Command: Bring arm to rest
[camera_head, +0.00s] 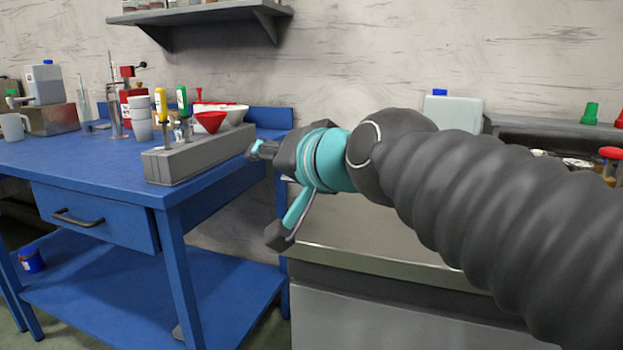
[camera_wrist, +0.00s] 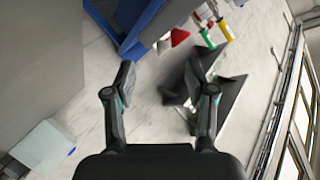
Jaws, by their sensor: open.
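My gripper (camera_head: 268,192) is at the end of my dark ribbed arm, in front of the right end of the blue table in the head view. Its two fingers are spread apart, one toward the grey block and one pointing down. In the wrist view my gripper (camera_wrist: 160,92) shows both fingers apart with nothing between them. The wrist picture is turned, with wall, shelf and table behind the fingers. Part of the counter at the right is hidden by my arm.
The blue table (camera_head: 70,165) carries a grey block (camera_head: 200,155) with yellow and green-handled tools, red funnels (camera_head: 209,121) and white cups (camera_head: 140,118). A metal counter (camera_head: 360,245) stands to the right, with a white canister (camera_head: 455,111) behind my arm. A shelf (camera_head: 200,13) is above.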

